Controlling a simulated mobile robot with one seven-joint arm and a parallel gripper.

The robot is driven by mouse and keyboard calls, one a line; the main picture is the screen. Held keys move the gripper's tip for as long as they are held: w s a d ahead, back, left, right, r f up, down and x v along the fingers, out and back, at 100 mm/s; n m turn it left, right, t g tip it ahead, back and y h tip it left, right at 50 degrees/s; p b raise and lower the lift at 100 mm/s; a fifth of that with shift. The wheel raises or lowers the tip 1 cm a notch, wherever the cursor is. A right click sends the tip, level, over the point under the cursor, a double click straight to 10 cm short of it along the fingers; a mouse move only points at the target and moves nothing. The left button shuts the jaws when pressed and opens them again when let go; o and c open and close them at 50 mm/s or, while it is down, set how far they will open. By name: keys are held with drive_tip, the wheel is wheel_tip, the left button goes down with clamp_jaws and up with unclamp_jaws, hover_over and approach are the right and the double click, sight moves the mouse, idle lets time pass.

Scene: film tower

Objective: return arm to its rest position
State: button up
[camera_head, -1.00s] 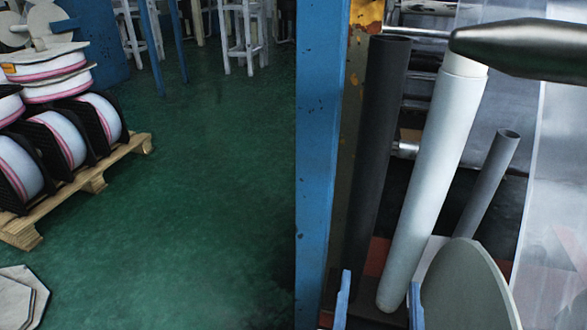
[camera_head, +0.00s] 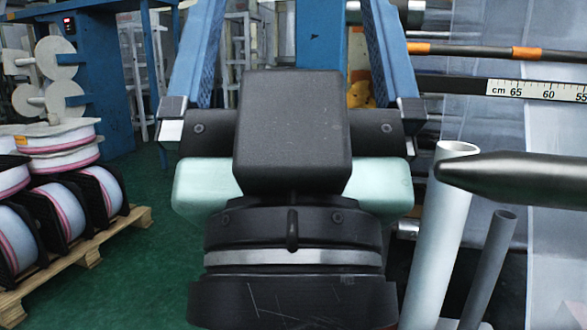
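My gripper (camera_head: 292,30) fills the middle of the head view. Its dark body is near the camera and its two blue fingers point up and away from it. The fingers are wide apart, with nothing visible held between them. Their far ends run to the top edge of the picture, so the tips cannot be seen clearly. The body of the gripper hides much of the floor and the lower part of the machine behind it.
A white tube (camera_head: 438,240) and a thinner grey tube (camera_head: 489,268) stand to the right. A dark rounded bar (camera_head: 520,178) juts in from the right edge. Spools on a pallet (camera_head: 70,271) stand at left. Green floor (camera_head: 120,270) shows between pallet and gripper.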

wheel_tip(320, 180, up, 31)
drive_tip(key=p, duration=2.9)
